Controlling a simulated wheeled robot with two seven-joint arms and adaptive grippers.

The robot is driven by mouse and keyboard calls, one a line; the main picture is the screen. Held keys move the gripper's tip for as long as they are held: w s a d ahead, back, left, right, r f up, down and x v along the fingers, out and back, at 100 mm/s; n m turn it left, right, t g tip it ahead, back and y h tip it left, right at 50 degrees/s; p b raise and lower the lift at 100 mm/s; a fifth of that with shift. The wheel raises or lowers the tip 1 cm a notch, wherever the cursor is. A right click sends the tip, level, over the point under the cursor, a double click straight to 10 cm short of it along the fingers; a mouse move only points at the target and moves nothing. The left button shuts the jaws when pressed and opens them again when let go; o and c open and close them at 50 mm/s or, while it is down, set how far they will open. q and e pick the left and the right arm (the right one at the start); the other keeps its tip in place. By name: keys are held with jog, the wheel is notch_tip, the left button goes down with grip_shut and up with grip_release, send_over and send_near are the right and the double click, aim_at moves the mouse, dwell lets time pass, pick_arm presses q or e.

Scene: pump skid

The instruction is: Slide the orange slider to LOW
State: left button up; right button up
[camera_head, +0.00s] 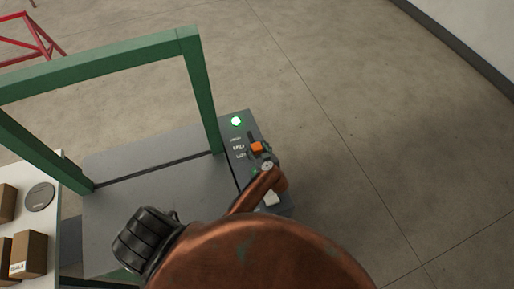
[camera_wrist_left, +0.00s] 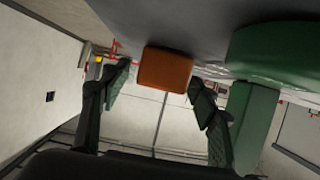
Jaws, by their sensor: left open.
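The orange slider (camera_head: 257,147) sits on a narrow grey control panel (camera_head: 228,130) at the end of the pump skid. Small white labels run along its left side, too small to read surely. In the left wrist view the orange slider block (camera_wrist_left: 165,70) shows between the two dark green-padded fingers of my left gripper (camera_wrist_left: 160,76). The fingers are open, one on each side of the block, with visible gaps. In the head view my left gripper (camera_head: 266,156) is at the slider, mostly hidden by my copper-coloured arm. My right gripper is not in view.
A white table (camera_head: 50,190) with brown boxes (camera_head: 28,254) is at far left. The floor at right is clear.

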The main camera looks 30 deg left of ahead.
pick_arm(q)
jog(key=shift+v, duration=3.8)
